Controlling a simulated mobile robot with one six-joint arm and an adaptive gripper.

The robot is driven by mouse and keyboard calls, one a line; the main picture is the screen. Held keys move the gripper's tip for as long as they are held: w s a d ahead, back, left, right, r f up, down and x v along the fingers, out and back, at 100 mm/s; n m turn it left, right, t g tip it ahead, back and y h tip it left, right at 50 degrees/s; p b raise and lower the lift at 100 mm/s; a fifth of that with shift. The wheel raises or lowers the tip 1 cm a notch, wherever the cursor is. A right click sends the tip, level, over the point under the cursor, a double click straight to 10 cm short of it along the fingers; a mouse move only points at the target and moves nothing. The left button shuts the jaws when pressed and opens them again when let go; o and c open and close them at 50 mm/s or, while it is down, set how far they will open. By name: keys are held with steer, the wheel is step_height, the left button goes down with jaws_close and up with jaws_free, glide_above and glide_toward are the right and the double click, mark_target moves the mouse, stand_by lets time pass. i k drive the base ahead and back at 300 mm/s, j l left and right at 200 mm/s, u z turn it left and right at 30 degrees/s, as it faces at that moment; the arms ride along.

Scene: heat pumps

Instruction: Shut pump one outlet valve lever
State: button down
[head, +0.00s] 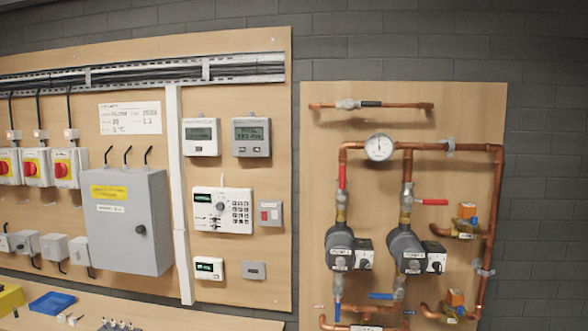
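Two grey pumps hang on the right-hand wooden board: a left pump (341,247) and a right pump (406,247). Their small labels are too blurred to read, so I cannot tell by label which is pump one. Above the left pump, a red lever (342,177) stands upright, in line with its copper pipe. Above the right pump, a red lever (432,202) points right, across its pipe. Below the left pump, a blue lever (337,312) hangs along the pipe. Below the right pump, a blue lever (381,296) points left, across the pipe. My gripper is not in view.
A round gauge (379,147) sits on the top pipe between the pump risers. Valves with orange parts (467,211) stand at the right. A grey cabinet (127,222) and controllers fill the left board. A bench (150,318) with a blue tray (52,302) runs along the lower left.

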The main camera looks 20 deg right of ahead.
mark_target(341, 197)
steer(key=i+l, duration=0.8)
steer(key=l+u, duration=0.05)
steer(key=l, duration=0.05)
